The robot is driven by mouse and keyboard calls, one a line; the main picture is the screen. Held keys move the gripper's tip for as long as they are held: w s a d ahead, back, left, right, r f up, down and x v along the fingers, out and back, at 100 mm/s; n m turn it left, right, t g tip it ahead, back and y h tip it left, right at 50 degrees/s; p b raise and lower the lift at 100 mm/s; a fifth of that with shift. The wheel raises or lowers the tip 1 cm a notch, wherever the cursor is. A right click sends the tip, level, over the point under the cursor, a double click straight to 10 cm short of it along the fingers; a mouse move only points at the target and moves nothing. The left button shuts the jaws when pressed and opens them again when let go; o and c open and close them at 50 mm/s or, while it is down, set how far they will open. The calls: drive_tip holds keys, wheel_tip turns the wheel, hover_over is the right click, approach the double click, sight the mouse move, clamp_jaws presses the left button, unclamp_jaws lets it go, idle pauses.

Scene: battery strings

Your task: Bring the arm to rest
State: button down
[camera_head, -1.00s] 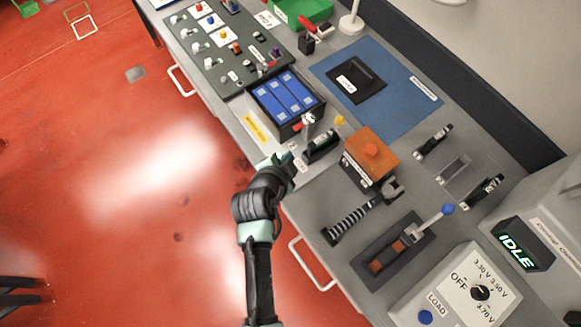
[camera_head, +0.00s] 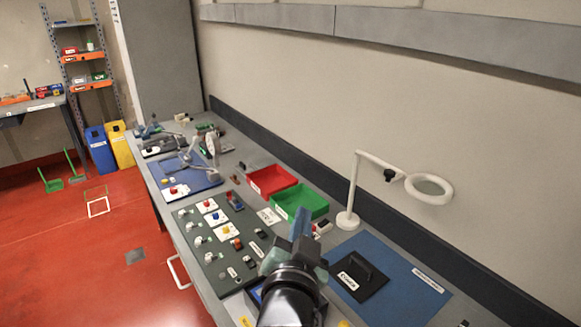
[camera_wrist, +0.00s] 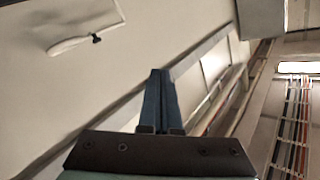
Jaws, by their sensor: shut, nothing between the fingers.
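My gripper (camera_head: 301,225) is raised above the workbench in the head view, near the green bin and the dark panel. Its two blue-grey fingers are together and hold nothing. In the wrist view my gripper (camera_wrist: 158,78) shows its fingers side by side, pointing toward the wall and the upper part of the room. My arm comes up from the bottom of the head view and hides part of the bench beneath it, including most of the battery tray.
A white magnifier lamp (camera_head: 352,190) stands right of my gripper. A green bin (camera_head: 303,201) and a red bin (camera_head: 270,178) sit behind it. A blue mat (camera_head: 408,302) with a black plate (camera_head: 357,279) lies at right. Open red floor (camera_head: 80,285) is at left.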

drive_tip(key=s+a+r+n+t+y+b, duration=0.1)
drive_tip(key=s+r+n+t, duration=0.15)
drive_tip(key=r, duration=0.75)
drive_tip(key=s+a+r+n+t, duration=0.1)
drive_tip(key=s+r+t, duration=0.2)
drive_tip(key=r, duration=0.7)
drive_tip(key=s+r+n+t+y+b, duration=0.1)
drive_tip(key=s+r+n+t, duration=0.2)
drive_tip(key=s+r, duration=0.8)
wheel_tip(320, 180, up, 3)
drive_tip(key=shift+s+f+t, duration=0.1)
drive_tip(key=shift+s+t, duration=0.15)
drive_tip(key=shift+t, duration=0.8)
drive_tip(key=shift+n, duration=0.25)
